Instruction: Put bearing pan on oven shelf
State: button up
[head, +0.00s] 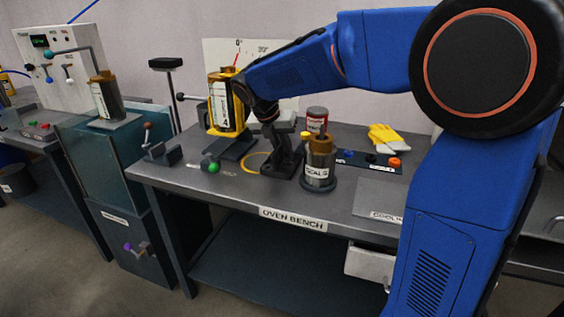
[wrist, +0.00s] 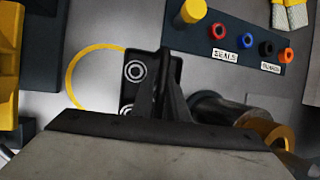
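The black bearing pan (wrist: 127,55) shows in the wrist view, with pale ring-shaped bearings in it. It is over the grey bench, and my gripper covers its right part. My gripper (wrist: 166,62) points down at the pan, and its dark fingers look close together. I cannot tell whether they grip a part of the pan. In the head view my gripper (head: 284,165) is low over the middle of the oven bench (head: 237,187), and it hides most of the pan there. I cannot make out an oven shelf for certain.
A brass-topped cylinder (head: 319,170) stands close right of my gripper. A red-topped can (head: 316,120) and yellow gloves (head: 388,138) are behind. A yellow ring (head: 256,162) and a yellow-framed cylinder (head: 226,105) are left. A dark glass-sided box (head: 85,165) stands farther left.

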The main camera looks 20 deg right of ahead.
jog(key=shift+w+d+f, duration=0.1)
jog(key=shift+d+f, duration=0.1)
jog(key=shift+f, duration=0.3)
grip_shut()
notch_tip(320, 180, up, 10)
dwell(0.4)
